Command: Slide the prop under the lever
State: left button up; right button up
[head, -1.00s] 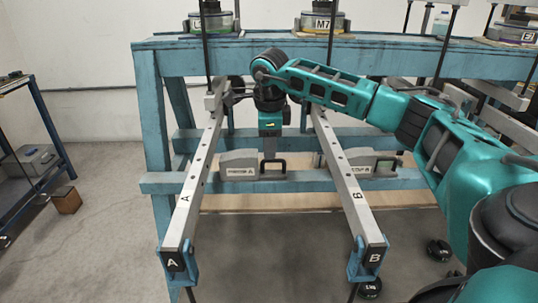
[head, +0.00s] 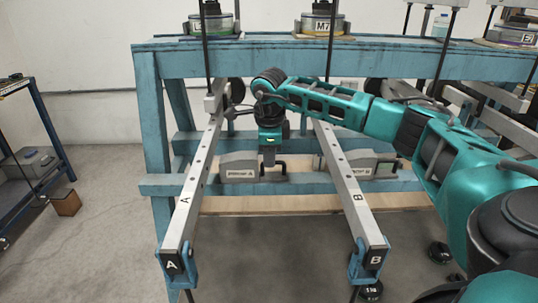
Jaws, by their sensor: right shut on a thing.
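Lever A (head: 190,194) is a long grey bar sloping from the blue frame towards me, with a black end plate marked A. Lever B (head: 347,184) runs likewise to its right. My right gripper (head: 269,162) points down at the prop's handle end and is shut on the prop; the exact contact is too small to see. My left gripper is not in view.
A second grey prop (head: 365,164) sits on the rail behind lever B. The blue frame's top beam (head: 270,67) carries round weights such as M7 (head: 322,24). Black weights (head: 439,252) lie on the floor at the right. A blue cart (head: 55,140) stands far left.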

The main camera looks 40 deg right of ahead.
aim_at(227, 159)
grip_shut()
jog(key=w+a, duration=0.2)
jog(key=w+a+p, duration=0.1)
jog(key=w+a, duration=0.1)
jog(key=a, duration=0.1)
jog(key=w+a+p, duration=0.1)
jog(key=w+a, duration=0.1)
jog(key=a, duration=0.1)
jog(key=shift+w+a+r, duration=0.1)
jog(key=shift+w+r, duration=0.05)
jog(key=shift+w, duration=0.25)
jog(key=o, duration=0.5)
grip_release()
jog(key=shift+w+a, duration=0.1)
jog(key=shift+o, duration=1)
notch_tip(227, 159, up, 12)
jog(key=s+a, duration=0.1)
jog(key=s, duration=0.1)
jog(key=shift+a+r+p, duration=0.15)
jog(key=shift+r+p, duration=0.1)
jog(key=shift+p, duration=0.05)
jog(key=shift+s, duration=0.1)
